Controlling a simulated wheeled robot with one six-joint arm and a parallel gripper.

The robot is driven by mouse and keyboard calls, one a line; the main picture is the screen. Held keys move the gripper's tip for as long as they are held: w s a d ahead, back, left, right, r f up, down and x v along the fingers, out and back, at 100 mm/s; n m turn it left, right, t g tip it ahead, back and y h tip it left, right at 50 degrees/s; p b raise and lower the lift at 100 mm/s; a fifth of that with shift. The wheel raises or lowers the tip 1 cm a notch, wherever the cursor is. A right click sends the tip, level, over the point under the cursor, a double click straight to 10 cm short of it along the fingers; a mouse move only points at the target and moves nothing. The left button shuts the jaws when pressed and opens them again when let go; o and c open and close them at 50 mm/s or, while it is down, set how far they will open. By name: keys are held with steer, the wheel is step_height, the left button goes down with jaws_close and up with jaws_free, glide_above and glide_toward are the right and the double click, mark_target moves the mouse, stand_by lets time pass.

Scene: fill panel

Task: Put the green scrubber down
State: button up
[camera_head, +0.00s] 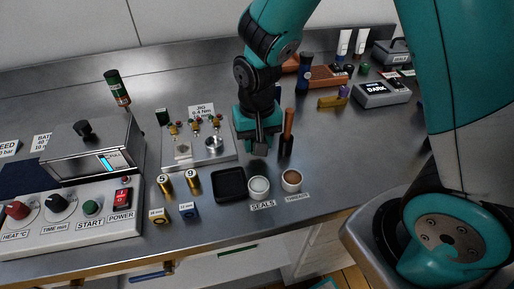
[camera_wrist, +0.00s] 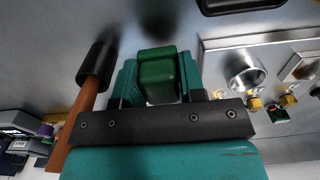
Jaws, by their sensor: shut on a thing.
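The green scrubber (camera_wrist: 158,74) is a small block between my gripper's two fingers in the wrist view. My gripper (camera_head: 259,147) is shut on it and points down over the steel counter (camera_head: 325,185), right of the test panel. In the head view the fingers hide most or all of the scrubber. A dark shadow lies on the metal by the scrubber in the wrist view; I cannot tell whether it touches the counter.
A brown-handled tool in a black holder (camera_head: 286,146) stands close right of my gripper. A black tray (camera_head: 229,185), the seals cup (camera_head: 258,188) and another cup (camera_head: 291,181) stand in front. Bare counter lies front right.

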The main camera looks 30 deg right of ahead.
steer(key=shift+f, duration=1.45)
steer(key=shift+f, duration=0.2)
steer(key=o, duration=1)
steer(key=shift+r, duration=0.2)
step_height(320, 180, up, 12)
steer(key=s+a+r+n+y, duration=0.1)
steer(key=s+r+n, duration=0.1)
steer(key=s, duration=0.3)
steer(key=s+a+r+n+y, duration=0.1)
steer(key=s+a+r+n, duration=0.1)
steer(key=s+r+n, duration=0.1)
steer(key=s+a+r+n+y, duration=0.1)
steer(key=s+r+n+y, duration=0.1)
steer(key=s, duration=0.6)
steer(key=shift+a+r+n, duration=0.3)
steer(key=shift+r+n, duration=0.35)
steer(key=shift+n, duration=0.55)
